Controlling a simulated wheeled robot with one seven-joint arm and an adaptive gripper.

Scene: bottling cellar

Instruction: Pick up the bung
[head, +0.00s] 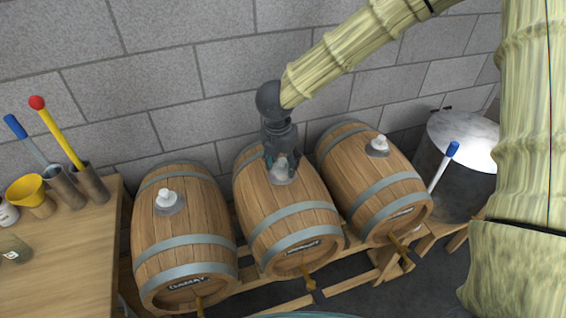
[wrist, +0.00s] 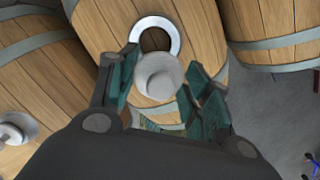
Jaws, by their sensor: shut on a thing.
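My gripper (head: 281,162) is over the top of the middle barrel (head: 292,216). In the wrist view, its green-padded fingers (wrist: 158,83) are shut on a pale grey-white bung (wrist: 158,76), one finger on each side. Behind the bung, a pale metal ring (wrist: 172,27) surrounds a dark round bung hole (wrist: 155,40). The hole shows uncovered, and the bung appears clear of it, close above the barrel. In the head view, my fingers partly hide the bung.
The left barrel (head: 183,222) and right barrel (head: 374,184) each have a white bung on top. A workbench (head: 75,262) with tools and a yellow funnel (head: 27,190) is at left. A steel vat (head: 440,165) stands at right. A block wall is close behind.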

